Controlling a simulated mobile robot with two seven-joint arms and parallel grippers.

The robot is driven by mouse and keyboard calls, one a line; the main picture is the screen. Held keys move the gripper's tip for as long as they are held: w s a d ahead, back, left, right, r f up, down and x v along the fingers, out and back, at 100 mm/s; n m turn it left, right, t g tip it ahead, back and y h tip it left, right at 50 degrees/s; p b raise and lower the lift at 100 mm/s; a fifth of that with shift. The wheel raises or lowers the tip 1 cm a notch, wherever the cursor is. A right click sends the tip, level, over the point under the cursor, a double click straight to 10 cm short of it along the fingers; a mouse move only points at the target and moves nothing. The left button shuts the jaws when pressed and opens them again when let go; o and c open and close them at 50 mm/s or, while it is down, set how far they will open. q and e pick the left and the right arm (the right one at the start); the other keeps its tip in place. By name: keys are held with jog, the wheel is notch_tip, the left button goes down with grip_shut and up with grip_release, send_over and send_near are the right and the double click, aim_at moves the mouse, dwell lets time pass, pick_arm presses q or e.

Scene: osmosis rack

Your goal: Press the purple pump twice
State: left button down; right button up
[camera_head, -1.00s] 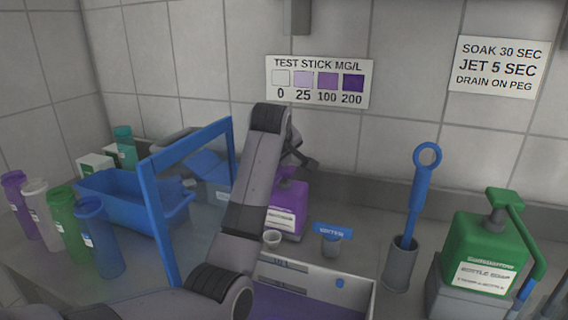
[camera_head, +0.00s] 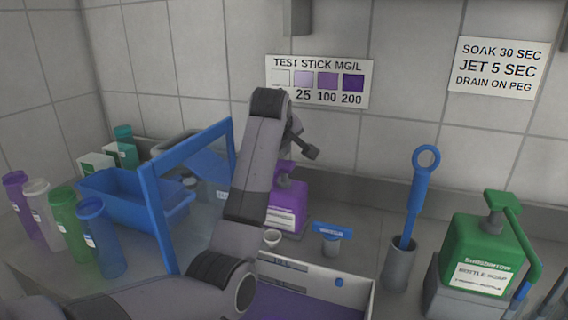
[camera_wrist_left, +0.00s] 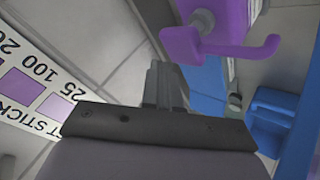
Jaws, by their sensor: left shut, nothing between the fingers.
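The purple pump bottle (camera_head: 287,207) stands against the back wall, partly hidden behind my left arm. In the left wrist view the pump head (camera_wrist_left: 205,44) has a hooked spout pointing right. My left gripper (camera_wrist_left: 165,72) is shut and empty. Its fingertips appear close beside the pump head, with a gap visible in the picture. My right gripper is out of view.
A small white cup (camera_head: 272,238) stands before the bottle. A blue frame (camera_head: 157,215) is left of my arm. A purple-filled basin (camera_head: 305,306) lies in front. A brush holder (camera_head: 398,265) and green soap bottle (camera_head: 480,250) stand right.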

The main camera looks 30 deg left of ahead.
aim_at(283, 165)
pick_arm(q)
jog(key=shift+r, duration=2.3)
dwell(0.9)
